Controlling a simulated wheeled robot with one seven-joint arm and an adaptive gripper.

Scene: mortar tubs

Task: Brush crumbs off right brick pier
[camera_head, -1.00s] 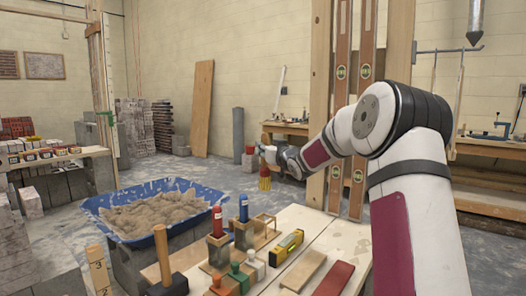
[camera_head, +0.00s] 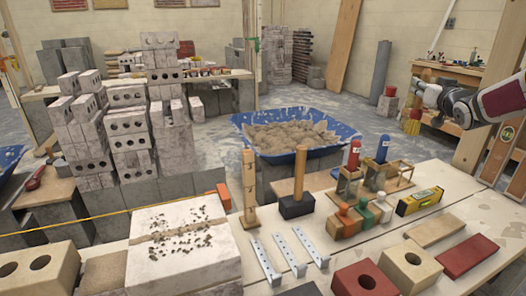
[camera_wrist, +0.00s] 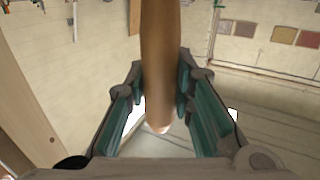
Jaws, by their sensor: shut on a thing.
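My gripper (camera_head: 422,93) is at the upper right of the head view, in the air beyond the workbench. It is shut on a brush (camera_head: 412,125), whose yellow bristles hang down below it. In the wrist view the wooden brush handle (camera_wrist: 160,60) stands between the teal finger pads. The bristles are out of sight there. A pale brick pier (camera_head: 165,272) is at the bottom left of the head view, with many dark crumbs (camera_head: 185,236) scattered over its top. The brush is far from the pier, to its right and beyond.
Between brush and pier, the workbench (camera_head: 465,213) holds a mallet (camera_head: 298,185), several bottles, a yellow level (camera_head: 420,201) and bricks. A blue mortar tub (camera_head: 345,130) is behind. Stacked blocks (camera_head: 128,140) rise behind the pier, and a yellow string (camera_head: 75,221) runs to its left.

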